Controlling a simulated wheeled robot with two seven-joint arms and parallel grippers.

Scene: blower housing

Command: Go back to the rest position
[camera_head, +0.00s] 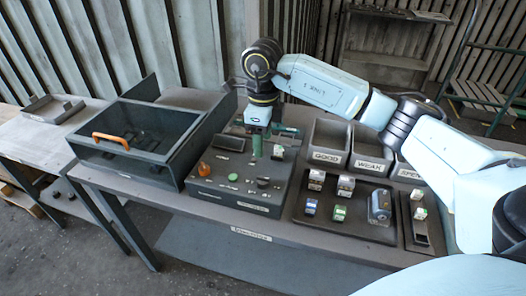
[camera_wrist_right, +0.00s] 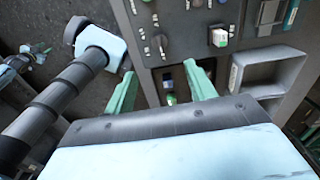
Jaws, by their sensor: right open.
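My right arm reaches in from the right in the head view. Its gripper (camera_head: 257,147) points down over the back part of the dark control panel (camera_head: 215,187). In the right wrist view the two green fingers of the right gripper (camera_wrist_right: 160,88) stand apart with nothing held between them. The grey panel (camera_wrist_right: 150,72) with its knobs and switches lies beyond the fingers. From these views I cannot tell the exact height of the fingertips above it. I cannot make out my left gripper in the head view.
A dark case with a clear lid and orange handle (camera_head: 110,140) stands left of the panel. Bins labelled GOOD (camera_head: 327,157) and WEAK (camera_head: 368,164) stand behind a tray (camera_head: 318,229) of small parts. A side table (camera_head: 40,145) is at far left, a green ladder (camera_head: 480,70) behind.

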